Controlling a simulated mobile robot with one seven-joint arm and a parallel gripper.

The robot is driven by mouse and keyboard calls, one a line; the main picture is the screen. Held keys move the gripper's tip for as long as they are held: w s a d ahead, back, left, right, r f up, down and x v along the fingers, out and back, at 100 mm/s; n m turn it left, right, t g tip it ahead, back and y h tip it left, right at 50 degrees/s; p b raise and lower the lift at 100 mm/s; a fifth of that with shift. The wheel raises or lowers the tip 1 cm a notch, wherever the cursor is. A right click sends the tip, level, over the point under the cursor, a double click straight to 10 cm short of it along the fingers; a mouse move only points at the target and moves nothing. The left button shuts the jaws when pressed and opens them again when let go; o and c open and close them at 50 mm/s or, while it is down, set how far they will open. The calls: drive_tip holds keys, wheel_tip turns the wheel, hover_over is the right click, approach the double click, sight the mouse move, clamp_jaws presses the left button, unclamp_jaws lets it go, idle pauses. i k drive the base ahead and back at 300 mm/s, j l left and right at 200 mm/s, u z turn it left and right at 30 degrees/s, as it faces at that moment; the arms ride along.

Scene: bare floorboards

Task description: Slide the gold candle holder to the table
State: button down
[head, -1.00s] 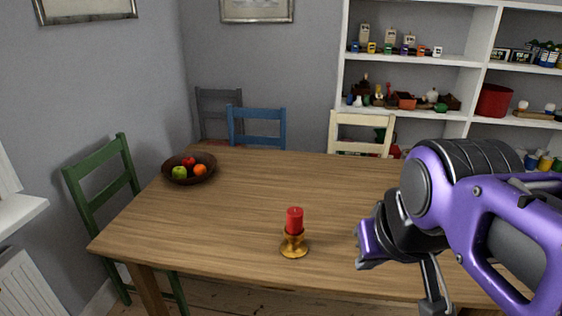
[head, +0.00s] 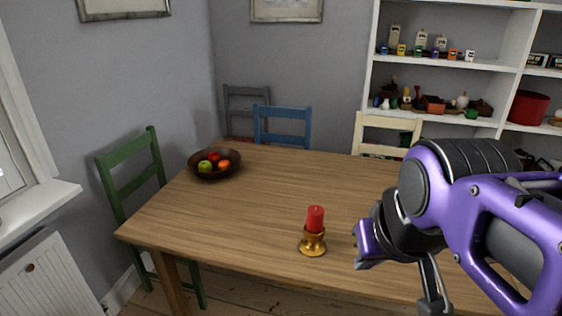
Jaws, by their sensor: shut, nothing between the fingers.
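My purple arm hides the right part of the table.
A brown bowl of fruit (head: 200,172) sits at the table's back left corner. Green (head: 130,177), blue (head: 283,112) and cream (head: 388,124) chairs stand around the table. White shelves (head: 440,62) are behind. The table's middle is clear.

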sight(313, 246)
drive_tip(key=i+j, duration=0.45)
drive_tip(key=i+j+z, duration=0.1)
drive_tip(key=z, duration=0.4)
drive_tip(key=i+j+z, duration=0.15)
drive_tip(key=z, duration=0.3)
